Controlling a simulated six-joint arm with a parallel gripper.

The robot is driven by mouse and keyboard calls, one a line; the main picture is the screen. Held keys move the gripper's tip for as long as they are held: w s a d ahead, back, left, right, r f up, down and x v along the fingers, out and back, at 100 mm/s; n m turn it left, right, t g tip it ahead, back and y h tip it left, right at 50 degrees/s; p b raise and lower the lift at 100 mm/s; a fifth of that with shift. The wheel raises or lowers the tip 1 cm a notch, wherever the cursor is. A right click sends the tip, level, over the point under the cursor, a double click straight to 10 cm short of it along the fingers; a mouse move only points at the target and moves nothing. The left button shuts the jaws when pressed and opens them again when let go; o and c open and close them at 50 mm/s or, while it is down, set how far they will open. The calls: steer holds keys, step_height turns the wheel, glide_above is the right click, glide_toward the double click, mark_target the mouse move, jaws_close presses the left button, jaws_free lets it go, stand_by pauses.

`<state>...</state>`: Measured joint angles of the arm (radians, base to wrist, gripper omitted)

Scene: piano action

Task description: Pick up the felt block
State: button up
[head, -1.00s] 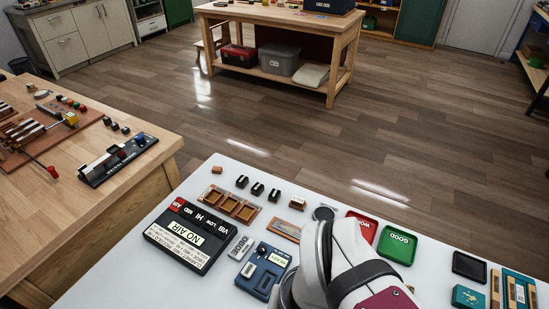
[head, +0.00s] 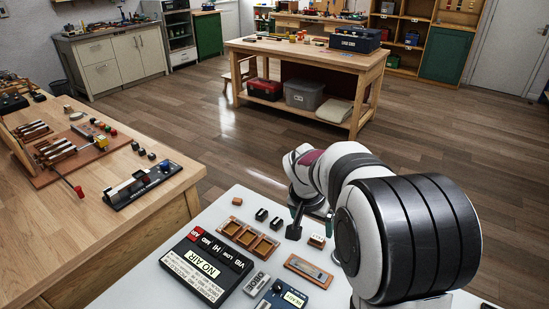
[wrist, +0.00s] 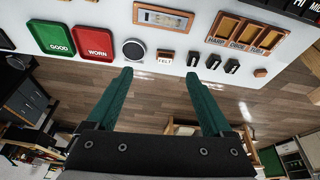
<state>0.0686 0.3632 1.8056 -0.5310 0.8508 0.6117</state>
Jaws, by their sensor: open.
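The felt block, a small brown block with a pale FELT label (wrist: 165,60), sits on the white table near its edge. It also shows in the head view (head: 317,242), just right of a black piece. My gripper (wrist: 160,76) has two green fingers, spread open with nothing between them. In the wrist view the block lies just beyond the fingertips, between their lines and slightly nearer the right finger. In the head view my gripper (head: 312,213) is at the table's far edge, partly hidden by my arm.
Several black pieces (wrist: 213,61) stand in a row beside the block, with a plain brown block (wrist: 260,72) at the end. A round dark disc (wrist: 134,49) is on the other side. A framed plate (wrist: 165,18), compartment tray (wrist: 248,33) and green tray (wrist: 55,38) lie behind.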

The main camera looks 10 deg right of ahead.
glide_toward(318, 236)
steer(key=shift+t, duration=0.3)
steer(key=x, duration=0.8)
steer(key=shift+s+f, duration=0.3)
steer(key=shift+f, duration=0.2)
jaws_close()
steer(key=shift+r, duration=0.45)
steer(key=r, duration=0.2)
steer(key=s+r, duration=0.1)
steer(key=r, duration=0.1)
steer(key=shift+d, duration=0.4)
steer(key=s+d+r, duration=0.6)
steer(key=s+d, duration=0.1)
steer(key=shift+s+d, duration=0.2)
